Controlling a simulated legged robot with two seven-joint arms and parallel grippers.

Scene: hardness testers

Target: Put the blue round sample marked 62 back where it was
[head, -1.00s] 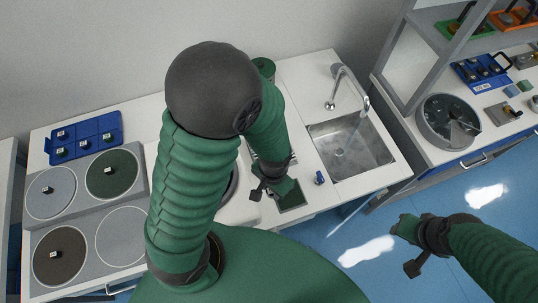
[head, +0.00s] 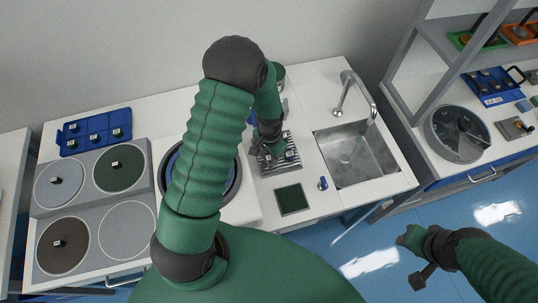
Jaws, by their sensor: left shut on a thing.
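My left gripper (head: 270,141) is over the ribbed grey rack (head: 268,171) left of the sink. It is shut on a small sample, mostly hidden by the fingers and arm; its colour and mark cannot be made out. Small dark pieces with pale tops (head: 291,155) show on the rack beside the fingers. I cannot read the number 62 anywhere. A small blue item (head: 323,183) stands on the counter by the sink's left edge. My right gripper (head: 420,260) hangs over the blue floor, away from the counter; its jaw opening is unclear.
A dark green square pad (head: 291,199) lies in front of the rack. The sink (head: 354,154) is to the right. A blue tray (head: 92,145) with samples and a grey unit with round discs (head: 126,232) are at left. A round dark dish (head: 458,134) stands on the right bench.

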